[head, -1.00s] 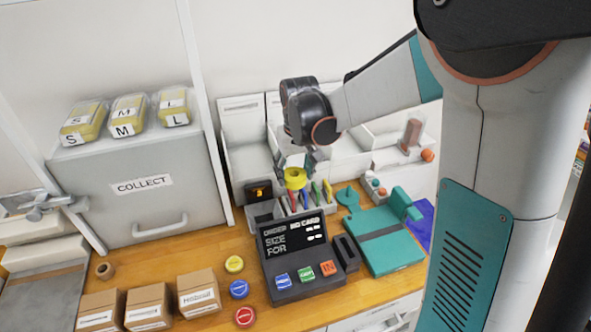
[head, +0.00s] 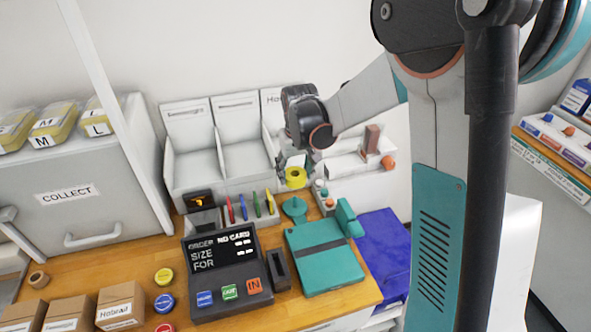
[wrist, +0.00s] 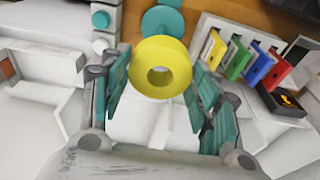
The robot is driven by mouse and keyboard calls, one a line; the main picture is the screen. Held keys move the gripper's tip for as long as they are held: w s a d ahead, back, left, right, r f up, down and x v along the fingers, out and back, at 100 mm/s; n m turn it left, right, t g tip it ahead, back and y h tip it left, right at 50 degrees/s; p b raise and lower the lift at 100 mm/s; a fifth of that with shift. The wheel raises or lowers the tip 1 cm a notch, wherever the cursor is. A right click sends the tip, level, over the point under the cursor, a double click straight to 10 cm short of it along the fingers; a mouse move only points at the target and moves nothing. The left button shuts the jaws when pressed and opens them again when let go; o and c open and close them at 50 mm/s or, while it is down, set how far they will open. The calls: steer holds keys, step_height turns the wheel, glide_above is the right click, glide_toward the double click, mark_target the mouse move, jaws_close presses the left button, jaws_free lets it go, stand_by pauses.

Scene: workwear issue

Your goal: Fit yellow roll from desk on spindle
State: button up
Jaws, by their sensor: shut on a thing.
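The yellow roll (head: 296,184) is held at the tip of my gripper (head: 296,163), above the back of the desk. In the wrist view the roll (wrist: 138,66) sits between the teal finger pads of my gripper (wrist: 160,92), its hole facing the camera. A teal round piece (head: 294,207) lies below and near the roll in the head view; a teal disc (wrist: 163,22) also shows just beyond the roll in the wrist view. I cannot tell whether this piece carries the spindle. No bare spindle post is clear in either view.
Several coloured upright tabs (head: 243,207) stand left of the roll. A teal flat device (head: 325,262) and a dark order terminal (head: 225,272) are in front. A white unit (head: 350,166) with an orange knob stands to the right. White bins (head: 190,150) stand behind.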

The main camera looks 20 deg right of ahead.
steer(key=b, duration=0.3)
glide_above(295, 197)
steer(key=shift+f, duration=2.65)
steer(key=shift+f+b, duration=2.4)
steer(key=shift+f, duration=0.45)
stand_by(0.5)
steer(key=o, duration=1.2)
steer(key=shift+c, duration=0.2)
steer(key=shift+r, duration=0.15)
